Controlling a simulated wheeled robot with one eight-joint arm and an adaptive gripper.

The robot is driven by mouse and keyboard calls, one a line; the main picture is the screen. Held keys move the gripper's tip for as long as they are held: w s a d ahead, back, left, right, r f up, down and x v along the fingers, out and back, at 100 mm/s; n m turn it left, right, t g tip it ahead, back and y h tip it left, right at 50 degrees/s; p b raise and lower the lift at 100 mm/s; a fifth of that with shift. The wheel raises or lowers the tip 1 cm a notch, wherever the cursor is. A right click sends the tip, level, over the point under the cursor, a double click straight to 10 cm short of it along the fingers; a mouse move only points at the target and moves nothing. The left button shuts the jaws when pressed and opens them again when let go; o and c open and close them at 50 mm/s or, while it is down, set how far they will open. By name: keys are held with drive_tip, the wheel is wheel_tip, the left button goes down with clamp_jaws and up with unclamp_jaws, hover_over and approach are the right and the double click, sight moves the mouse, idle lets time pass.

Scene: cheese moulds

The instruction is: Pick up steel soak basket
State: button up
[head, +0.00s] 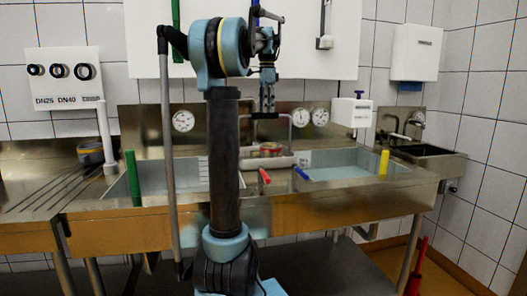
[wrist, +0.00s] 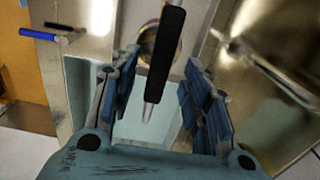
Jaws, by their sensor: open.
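My gripper (wrist: 160,88) is open in the wrist view, with blue pads on both fingers. A dark rod with a pale metal tip (wrist: 167,50) crosses the space between the fingers, and I cannot tell whether anything touches it. In the head view my gripper (head: 267,100) hangs above the middle of the sink counter. I cannot make out the steel soak basket for certain. A small grey round container (head: 90,154) stands on the left drainboard. A round rim (wrist: 146,40) shows partly behind the rod in the wrist view.
Two water-filled basins, left (head: 185,178) and right (head: 345,172), are set in the steel counter. A green post (head: 132,178) and a yellow post (head: 384,162) stand at them. Red (head: 265,176) and blue (head: 302,173) handles lie on the counter. Reddish round items (head: 270,148) sit behind.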

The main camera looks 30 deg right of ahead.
sight(265, 114)
drive_tip(key=shift+w+a+f, duration=0.1)
drive_tip(key=shift+a+f, duration=0.1)
drive_tip(key=shift+f, duration=0.95)
drive_tip(key=shift+w+a+f, duration=0.1)
drive_tip(key=shift+a+f, duration=0.05)
drive_tip(key=shift+f, duration=0.95)
clamp_jaws()
